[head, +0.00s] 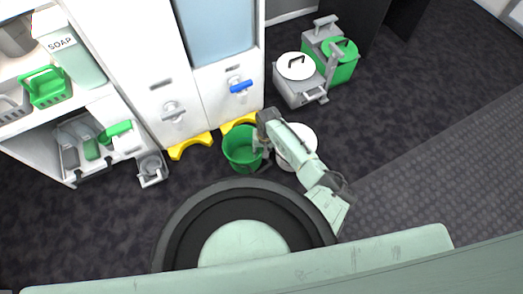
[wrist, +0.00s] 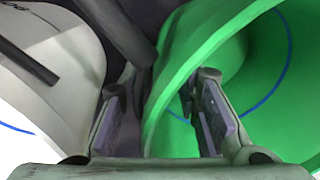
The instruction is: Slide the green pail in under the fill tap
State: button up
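The green pail (head: 240,152) stands upright on the floor in front of the white cabinet, also filling the right of the wrist view (wrist: 235,50); a blue line runs around its inside. Two taps are on the cabinet front: a grey one (head: 173,110) and a blue-handled one (head: 240,86), the latter above and behind the pail. I cannot tell which is the fill tap. My gripper (head: 260,144) is at the pail's right rim. In the wrist view its fingers (wrist: 162,85) are apart, one inside the pail and one outside, with the rim between them and gaps showing.
A white pail (head: 304,140) stands just right of the green pail, partly under my arm. Yellow floor guides (head: 190,146) lie at the cabinet's foot. A grey bin (head: 297,85) and green bin (head: 343,66) stand behind right. A small grey container (head: 152,169) is at left.

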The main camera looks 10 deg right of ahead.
grip_shut()
jog(key=shift+w+d, duration=0.1)
jog(key=shift+w, duration=0.05)
dwell(0.5)
